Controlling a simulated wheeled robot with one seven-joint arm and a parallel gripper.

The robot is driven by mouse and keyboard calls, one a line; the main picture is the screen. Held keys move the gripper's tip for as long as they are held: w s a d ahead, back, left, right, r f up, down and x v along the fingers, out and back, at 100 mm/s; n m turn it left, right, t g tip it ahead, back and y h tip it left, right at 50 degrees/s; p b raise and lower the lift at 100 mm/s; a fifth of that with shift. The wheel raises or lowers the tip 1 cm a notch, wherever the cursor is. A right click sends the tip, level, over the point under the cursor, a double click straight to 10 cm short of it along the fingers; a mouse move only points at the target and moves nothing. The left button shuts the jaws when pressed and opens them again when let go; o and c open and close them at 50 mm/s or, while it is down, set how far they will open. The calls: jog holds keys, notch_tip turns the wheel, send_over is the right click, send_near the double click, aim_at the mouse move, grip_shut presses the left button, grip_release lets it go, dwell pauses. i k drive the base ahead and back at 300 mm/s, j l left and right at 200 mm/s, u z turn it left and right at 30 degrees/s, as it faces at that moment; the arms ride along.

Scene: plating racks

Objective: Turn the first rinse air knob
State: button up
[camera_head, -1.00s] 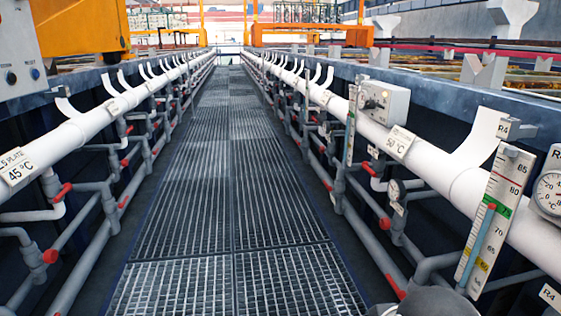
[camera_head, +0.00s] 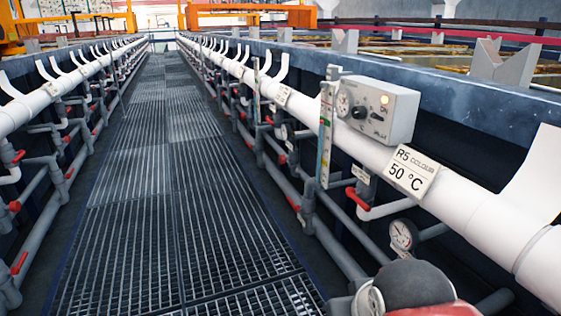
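No knob in view carries a readable label for the first rinse air. A grey control box (camera_head: 385,108) on the right-hand rail has a small black knob (camera_head: 358,112), a dial and a small lit lamp; its small lettering is too blurred to read. The plate below it (camera_head: 412,172) reads "R5 COLOUR 50 °C". Red valve handles show along the pipes, one (camera_head: 357,203) just under the box.
A grated walkway (camera_head: 165,190) runs straight ahead and is clear. White pipes with grey plumbing line both sides, the right one (camera_head: 460,205) close by. A round gauge (camera_head: 403,234) sits low on the right. Orange frames (camera_head: 245,16) stand far ahead.

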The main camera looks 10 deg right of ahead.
aim_at(282, 158)
jog(key=i+u, duration=0.1)
jog(key=i, duration=0.45)
jog(key=i+l+u, duration=0.1)
jog(key=i, duration=0.45)
jog(key=i+l+u, duration=0.15)
jog(key=i, duration=0.35)
jog(key=i+l+u, duration=0.1)
jog(key=i, duration=0.45)
